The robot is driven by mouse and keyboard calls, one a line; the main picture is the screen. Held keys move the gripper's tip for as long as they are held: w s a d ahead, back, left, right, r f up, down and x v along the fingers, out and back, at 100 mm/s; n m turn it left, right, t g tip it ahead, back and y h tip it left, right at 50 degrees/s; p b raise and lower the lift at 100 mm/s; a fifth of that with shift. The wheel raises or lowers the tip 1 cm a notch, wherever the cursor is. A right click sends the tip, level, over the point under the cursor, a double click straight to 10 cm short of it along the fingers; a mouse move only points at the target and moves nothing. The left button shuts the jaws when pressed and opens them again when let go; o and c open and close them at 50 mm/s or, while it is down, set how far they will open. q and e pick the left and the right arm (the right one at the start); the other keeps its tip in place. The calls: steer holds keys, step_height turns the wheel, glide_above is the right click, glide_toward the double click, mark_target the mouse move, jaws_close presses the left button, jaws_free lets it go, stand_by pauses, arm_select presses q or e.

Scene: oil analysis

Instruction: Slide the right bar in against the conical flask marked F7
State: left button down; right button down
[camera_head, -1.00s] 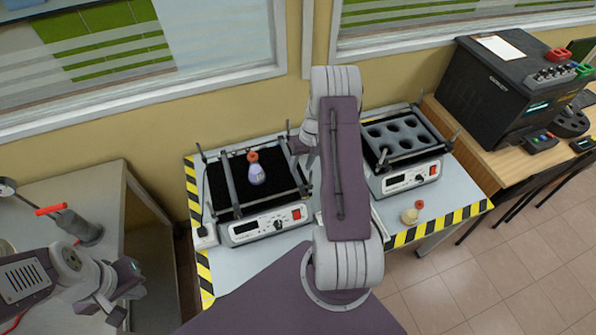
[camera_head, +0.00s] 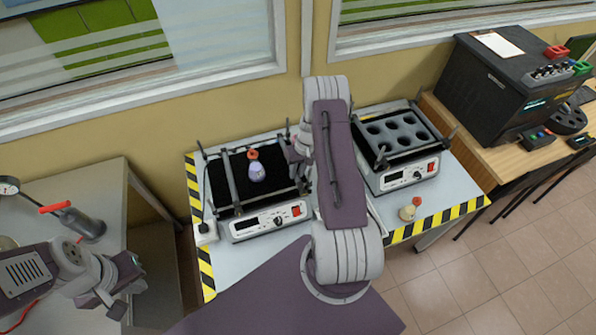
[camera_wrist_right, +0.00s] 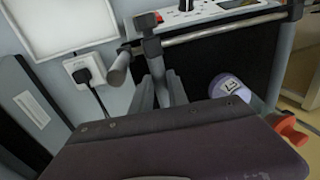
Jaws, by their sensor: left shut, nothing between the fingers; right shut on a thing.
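The conical flask (camera_head: 256,172) has a red stopper and purple contents. It stands on the black platform of the left shaker (camera_head: 268,222), and in the right wrist view the flask (camera_wrist_right: 230,88) shows a white label too small to read. My right gripper (camera_wrist_right: 163,88) is shut on the right bar (camera_wrist_right: 153,50), near its clamp on the front rail. A gap of black platform lies between bar and flask. In the head view my right arm hides most of that bar. My left gripper (camera_head: 128,285) is shut and empty, well left of the shaker.
A left bar (camera_head: 231,180) crosses the same platform on the flask's other side. A second shaker (camera_head: 405,175) with round holes stands to the right. A small flask with a red stopper (camera_head: 408,212) stands in front of it. A plugged socket (camera_wrist_right: 85,70) lies beside the left shaker.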

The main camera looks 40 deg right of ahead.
steer(key=w+a+b, duration=0.1)
steer(key=a, duration=0.4)
steer(key=w+a+b, duration=0.1)
steer(key=w+a, duration=0.1)
steer(key=a, duration=0.2)
steer(key=w+a+b, duration=0.1)
steer(key=a, duration=0.4)
steer(key=shift+w+a, duration=0.3)
steer(key=shift+w, duration=0.05)
steer(key=c, duration=1.3)
jaws_free()
steer(key=shift+a+r, duration=0.1)
step_height(320, 180, up, 9)
steer(key=d+b, duration=0.1)
steer(key=b, duration=0.1)
steer(key=shift+s+d, duration=0.3)
steer(key=shift+d, duration=0.1)
